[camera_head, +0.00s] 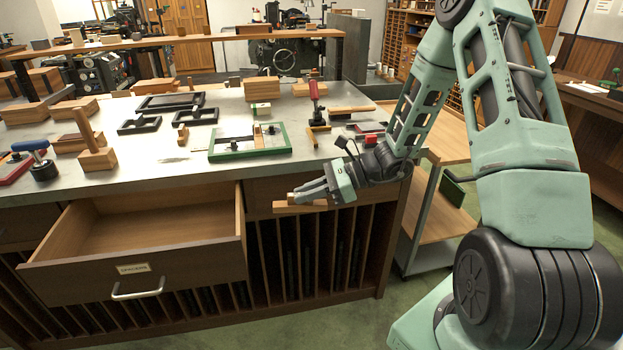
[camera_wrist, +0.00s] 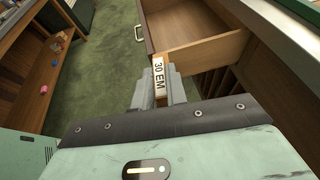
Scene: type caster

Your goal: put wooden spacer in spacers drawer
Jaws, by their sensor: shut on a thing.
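The wooden spacer (camera_head: 300,207) is a slim light-brown block. In the wrist view the spacer (camera_wrist: 158,84) shows an end label reading "30 EM". My gripper (camera_head: 308,197) is shut on it, in front of the workbench and to the right of the open drawer, apart from it; it also shows in the wrist view (camera_wrist: 158,92). The spacers drawer (camera_head: 133,268) is pulled out at the left, with a label plate and a metal handle. Its visible interior looks empty. In the wrist view the drawer (camera_wrist: 205,50) lies just beyond the spacer.
The bench top (camera_head: 180,172) holds a green-framed tray (camera_head: 250,154), dark frames, wooden blocks and a red-handled tool (camera_head: 315,105). Vertical slots (camera_head: 310,262) fill the bench below the drawers. A wooden shelf trolley (camera_head: 440,225) stands to the right. Green floor is open in front.

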